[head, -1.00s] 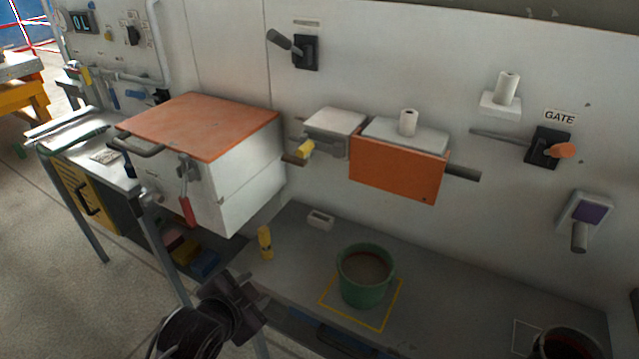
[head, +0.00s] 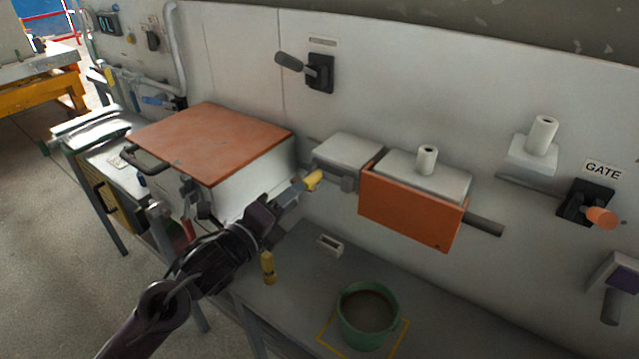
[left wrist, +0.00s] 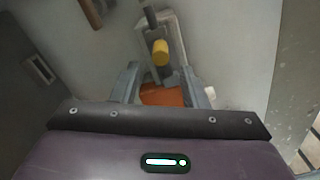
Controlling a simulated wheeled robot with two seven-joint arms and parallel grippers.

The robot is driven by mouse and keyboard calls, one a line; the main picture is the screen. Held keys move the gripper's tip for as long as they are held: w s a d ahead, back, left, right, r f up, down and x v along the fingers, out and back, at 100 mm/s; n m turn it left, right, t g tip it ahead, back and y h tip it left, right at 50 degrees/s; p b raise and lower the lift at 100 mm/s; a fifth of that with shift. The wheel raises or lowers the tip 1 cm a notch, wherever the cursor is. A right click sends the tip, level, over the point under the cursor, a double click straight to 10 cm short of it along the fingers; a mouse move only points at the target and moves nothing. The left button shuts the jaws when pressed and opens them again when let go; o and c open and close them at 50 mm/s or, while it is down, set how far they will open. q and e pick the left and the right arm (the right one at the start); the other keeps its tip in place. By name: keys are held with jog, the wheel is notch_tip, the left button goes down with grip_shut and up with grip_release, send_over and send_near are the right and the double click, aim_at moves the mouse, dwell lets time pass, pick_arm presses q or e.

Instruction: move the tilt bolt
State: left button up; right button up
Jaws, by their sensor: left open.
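What I take to be the tilt bolt is the small yellow-handled part (head: 313,180) at the left end of the grey and orange unit on the wall panel. Its yellow knob (left wrist: 160,52) shows in the left wrist view, ahead of the fingers and roughly central between them. My left gripper (head: 288,190) is open and empty, just left of the knob. In the left wrist view its two fingers (left wrist: 160,86) stand apart, with a gap to the knob. My right gripper is not in view.
The white box with an orange lid (head: 210,140) stands close behind my left arm. An orange trough (head: 408,212) hangs right of the bolt. Below, a green bucket (head: 366,318) and a yellow upright piece (head: 267,268) stand on the grey bench. A GATE lever (head: 600,217) is at right.

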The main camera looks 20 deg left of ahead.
aim_at(311, 183)
pick_arm(q)
jog(key=p+x, duration=0.1)
jog(key=x, duration=0.5)
jog(key=shift+w+d+p, duration=0.15)
jog(key=shift+w+p, duration=0.25)
jog(key=shift+c, duration=0.4)
grip_shut()
